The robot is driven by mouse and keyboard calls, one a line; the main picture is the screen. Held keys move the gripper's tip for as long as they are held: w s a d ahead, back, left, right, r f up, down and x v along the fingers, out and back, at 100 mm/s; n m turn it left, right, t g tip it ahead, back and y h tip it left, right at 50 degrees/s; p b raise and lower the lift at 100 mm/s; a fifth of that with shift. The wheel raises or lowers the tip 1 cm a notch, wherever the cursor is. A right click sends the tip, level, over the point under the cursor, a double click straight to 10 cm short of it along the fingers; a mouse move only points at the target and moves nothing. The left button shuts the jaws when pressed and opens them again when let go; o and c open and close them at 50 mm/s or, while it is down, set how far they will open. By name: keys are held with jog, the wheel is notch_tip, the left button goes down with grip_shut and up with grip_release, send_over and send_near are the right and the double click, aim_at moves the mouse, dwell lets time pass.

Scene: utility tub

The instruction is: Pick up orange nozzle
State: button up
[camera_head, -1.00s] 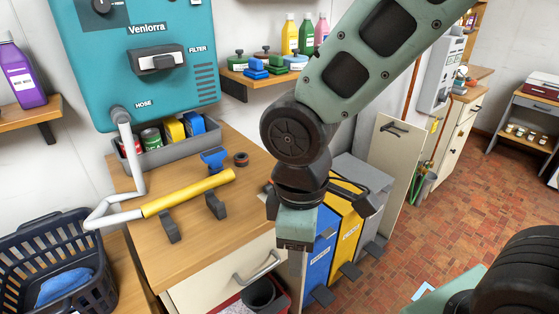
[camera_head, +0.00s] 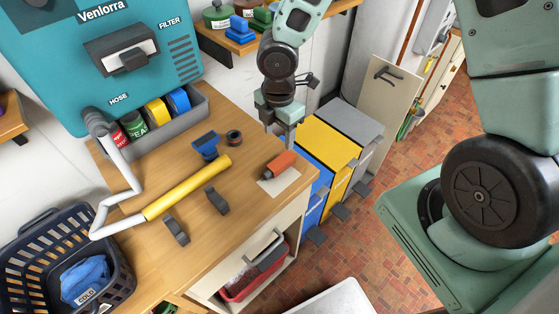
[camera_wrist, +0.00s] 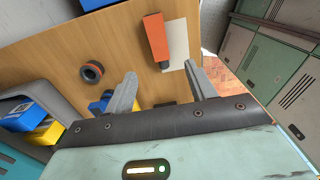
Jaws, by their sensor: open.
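The orange nozzle (camera_head: 281,163) lies on the wooden counter (camera_head: 225,242), partly over a white sheet (camera_head: 284,181), near the counter's right edge. It has an orange body and a dark grey end. In the wrist view the nozzle (camera_wrist: 154,37) lies beyond my fingertips, roughly between their directions. My gripper (camera_head: 281,140) is above the counter, just behind the nozzle in the head view. In the wrist view my gripper (camera_wrist: 160,78) has its two grey fingers spread apart with nothing between them.
A yellow tube (camera_head: 187,187) on a white hose and two dark clips (camera_head: 217,200) are left of the nozzle. A blue piece (camera_head: 205,147) and a dark ring (camera_head: 234,137) lie nearby. A grey bin of tapes and cans (camera_head: 190,124) stands behind. Coloured bins (camera_head: 329,138) stand right.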

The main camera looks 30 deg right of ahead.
aim_at(278, 163)
notch_tip(278, 163, down, 12)
jog(key=shift+f, duration=0.1)
dwell(0.5)
jog(key=c, duration=1)
